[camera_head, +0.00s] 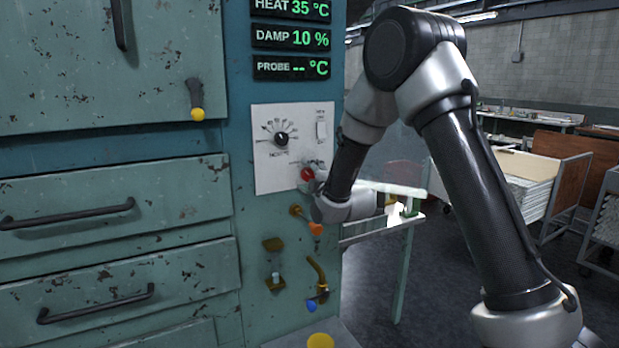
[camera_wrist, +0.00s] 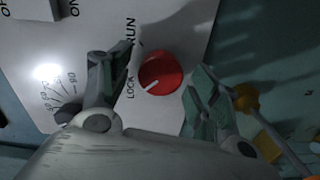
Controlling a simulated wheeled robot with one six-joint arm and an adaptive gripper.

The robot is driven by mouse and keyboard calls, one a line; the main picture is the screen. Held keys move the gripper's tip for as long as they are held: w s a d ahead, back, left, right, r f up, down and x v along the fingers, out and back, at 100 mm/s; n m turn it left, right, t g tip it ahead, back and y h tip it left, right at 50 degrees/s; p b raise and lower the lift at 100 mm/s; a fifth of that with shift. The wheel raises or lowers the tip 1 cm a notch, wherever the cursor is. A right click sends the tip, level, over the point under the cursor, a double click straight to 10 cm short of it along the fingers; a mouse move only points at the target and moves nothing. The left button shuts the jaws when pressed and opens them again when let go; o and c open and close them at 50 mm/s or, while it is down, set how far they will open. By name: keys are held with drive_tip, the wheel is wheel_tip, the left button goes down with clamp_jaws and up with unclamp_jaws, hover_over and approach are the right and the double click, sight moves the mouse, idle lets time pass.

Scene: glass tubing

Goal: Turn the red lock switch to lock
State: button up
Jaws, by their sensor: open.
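The red lock switch (camera_head: 307,174) is a round knob at the lower right of the white panel in the head view. In the wrist view the red knob (camera_wrist: 161,72) has a white pointer line aimed at the lower left, towards the word LOCK; RUN is printed above LOCK. My gripper (camera_wrist: 160,62) is open, with one finger left of the knob and the other right of it. Gaps show on both sides, and I cannot see contact. In the head view my wrist hides most of my gripper (camera_head: 316,184).
The white panel (camera_head: 262,174) also bears a black dial (camera_head: 281,139) and a white rocker switch (camera_head: 321,130). An orange-tipped lever (camera_head: 315,229) sits just below the knob, with brass valve fittings (camera_head: 317,272) lower down. A pale side table (camera_head: 400,190) stands behind my wrist.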

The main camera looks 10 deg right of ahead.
drive_tip(key=v, duration=1.2)
